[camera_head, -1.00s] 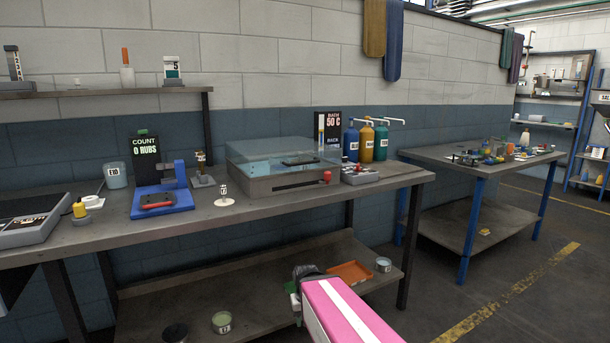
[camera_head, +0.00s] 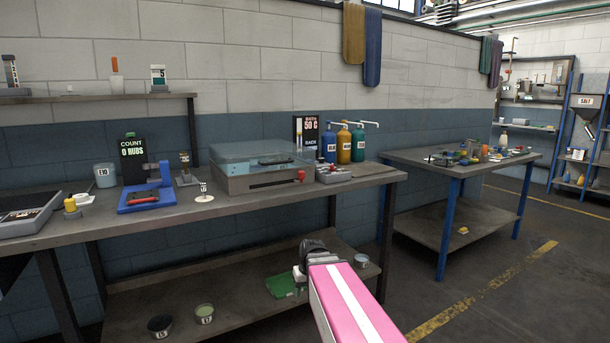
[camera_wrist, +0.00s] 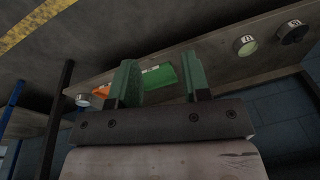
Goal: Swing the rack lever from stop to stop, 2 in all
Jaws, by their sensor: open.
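The bath unit (camera_head: 230,184) stands on the bench, a grey box with a clear cover over bluish water. A dark slot (camera_head: 273,180) runs along its front. The rack lever, with a red knob (camera_head: 301,175), is at the slot's right end. A dark rack (camera_head: 277,160) shows inside the bath. My gripper (camera_wrist: 160,80) is open and empty, its two green fingers apart in the wrist view. In the head view it is low in front of the bench, below the lever and well apart from it. The lever is not in the wrist view.
A control box (camera_head: 332,173) sits close right of the lever. A blue rub tester (camera_head: 146,197) and a small white stand (camera_head: 204,194) are to the left.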

